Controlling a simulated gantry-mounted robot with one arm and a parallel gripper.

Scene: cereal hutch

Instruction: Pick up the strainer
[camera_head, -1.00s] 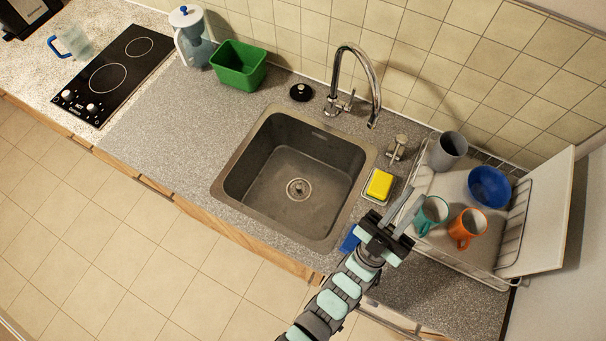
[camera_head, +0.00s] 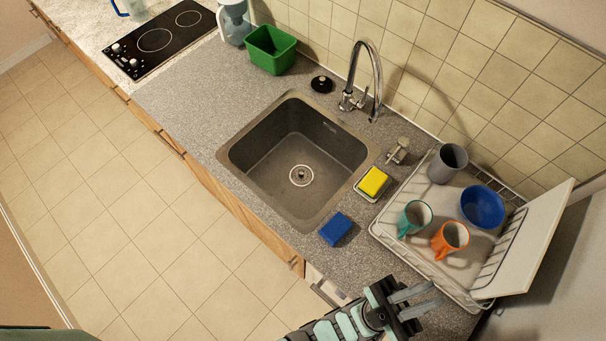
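A small round black piece with a knob (camera_head: 321,84) lies on the counter behind the sink, left of the tap; it may be the strainer, but it is too small to be sure. A round metal fitting (camera_head: 301,175) sits in the drain at the bottom of the sink (camera_head: 262,165). My gripper (camera_head: 432,294) is at the lower right, over the counter's front part near the dish rack, far from both. Its two fingers are apart with nothing seen between them.
A blue sponge (camera_head: 335,229) lies right of the sink, a yellow sponge (camera_head: 373,181) on a small holder. The dish rack (camera_head: 393,245) holds cups, a blue bowl (camera_head: 482,207) and a white board (camera_head: 527,243). The tall tap (camera_head: 378,75) rises behind the sink. A green tub (camera_head: 271,52) stands back left.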

